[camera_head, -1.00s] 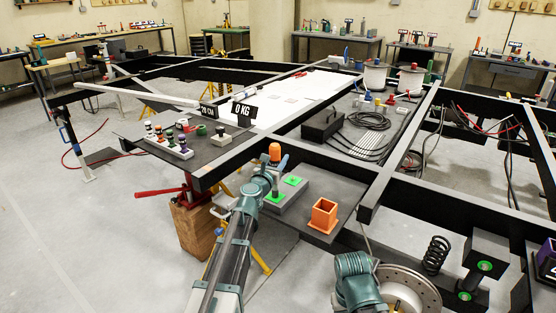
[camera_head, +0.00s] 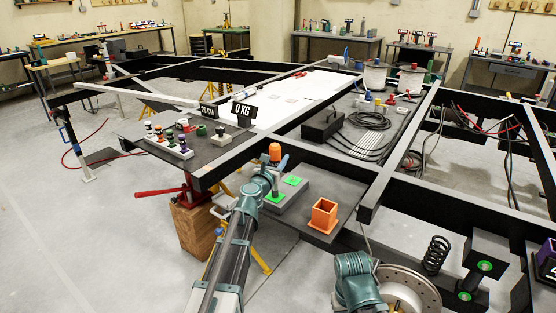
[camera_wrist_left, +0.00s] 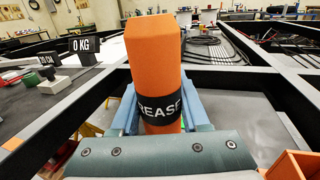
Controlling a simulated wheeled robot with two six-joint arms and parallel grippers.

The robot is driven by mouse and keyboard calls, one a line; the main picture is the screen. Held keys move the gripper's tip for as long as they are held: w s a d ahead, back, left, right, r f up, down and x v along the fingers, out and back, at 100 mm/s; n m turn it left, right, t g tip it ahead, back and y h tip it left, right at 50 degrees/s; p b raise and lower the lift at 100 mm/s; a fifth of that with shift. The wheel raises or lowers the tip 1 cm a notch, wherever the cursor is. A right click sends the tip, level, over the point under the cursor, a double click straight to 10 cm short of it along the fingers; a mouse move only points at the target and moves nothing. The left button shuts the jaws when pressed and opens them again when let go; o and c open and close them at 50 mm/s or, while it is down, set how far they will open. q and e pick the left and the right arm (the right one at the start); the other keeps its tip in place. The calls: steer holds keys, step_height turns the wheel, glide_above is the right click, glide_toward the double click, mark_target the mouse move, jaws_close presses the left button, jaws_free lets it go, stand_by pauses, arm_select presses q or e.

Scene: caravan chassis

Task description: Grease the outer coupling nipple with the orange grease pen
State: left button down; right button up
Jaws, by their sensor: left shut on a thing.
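The orange grease pen (camera_head: 274,152) is upright in my left gripper (camera_head: 275,167), whose blue fingers are shut around it. In the left wrist view the pen (camera_wrist_left: 154,65) fills the middle, with a black band lettered "GREASE" between the fingers (camera_wrist_left: 158,112). Its lower end is hidden. My right gripper is out of view; only part of that arm shows at the bottom.
An orange square holder (camera_head: 323,216) stands on a dark plate right of the gripper. Black chassis beams (camera_head: 330,162) run behind and beside it. A brake disc (camera_head: 413,291) and a black spring (camera_head: 436,254) are at lower right. Coloured pots (camera_head: 179,144) stand on a plate at left.

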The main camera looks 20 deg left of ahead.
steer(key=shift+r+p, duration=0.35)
steer(key=shift+p, duration=0.05)
stand_by(1.7)
